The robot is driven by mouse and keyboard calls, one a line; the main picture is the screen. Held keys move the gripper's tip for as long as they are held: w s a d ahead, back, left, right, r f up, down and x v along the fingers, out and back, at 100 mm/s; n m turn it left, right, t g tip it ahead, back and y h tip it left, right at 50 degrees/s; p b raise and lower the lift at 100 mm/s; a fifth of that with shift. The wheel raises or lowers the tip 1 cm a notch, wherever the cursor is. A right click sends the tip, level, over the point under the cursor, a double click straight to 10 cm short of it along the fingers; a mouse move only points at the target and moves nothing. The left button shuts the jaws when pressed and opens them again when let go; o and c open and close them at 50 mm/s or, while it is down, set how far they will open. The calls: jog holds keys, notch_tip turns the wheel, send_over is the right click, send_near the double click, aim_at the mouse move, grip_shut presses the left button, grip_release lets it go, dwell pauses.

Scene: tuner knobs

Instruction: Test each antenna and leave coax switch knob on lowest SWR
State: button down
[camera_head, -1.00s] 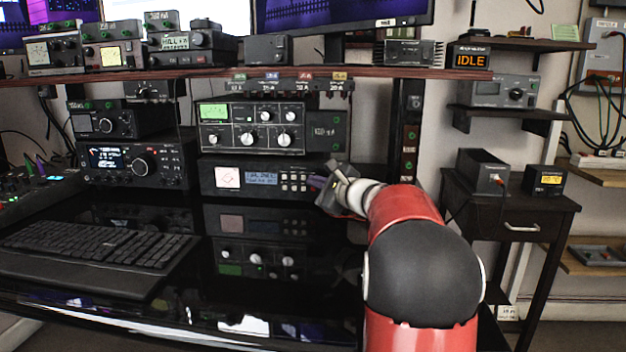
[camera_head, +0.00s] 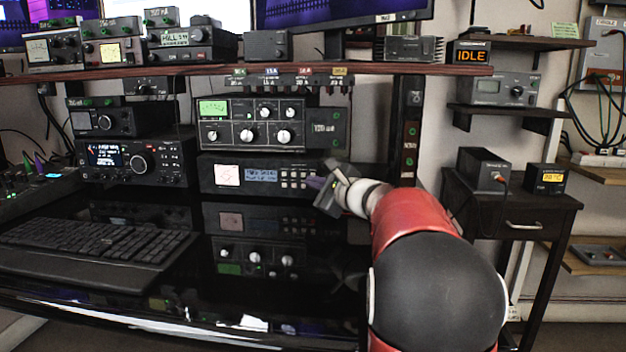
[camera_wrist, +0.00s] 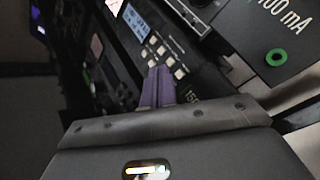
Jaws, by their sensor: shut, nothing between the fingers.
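A black unit (camera_head: 221,176) with a pinkish graph screen, a blue text display and small buttons sits low on the desk; its text is too small to read. Its buttons also show in the wrist view (camera_wrist: 165,55). Above it is a tuner-like unit (camera_head: 250,123) with a green-lit meter and several white knobs. My gripper (camera_head: 314,183) is in front of the lower unit's right end, beside its buttons. In the wrist view its purple fingers (camera_wrist: 158,88) are together and empty; I cannot tell whether they touch a button. I cannot tell which knob is the coax switch.
A dark box (camera_head: 325,128) adjoins the tuner-like unit on the right. A radio (camera_head: 137,163) stands to the left and a keyboard (camera_head: 95,243) lies in front. A shelf (camera_head: 200,75) overhangs the units. An orange IDLE sign (camera_head: 471,57) stands at right.

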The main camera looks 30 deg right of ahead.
jog(key=s+a, duration=0.1)
jog(key=s+b, duration=0.1)
jog(key=shift+s+a, duration=0.35)
jog(key=shift+a, duration=0.05)
jog(key=shift+s+a, duration=0.1)
jog(key=shift+s, duration=0.05)
dwell(4.3)
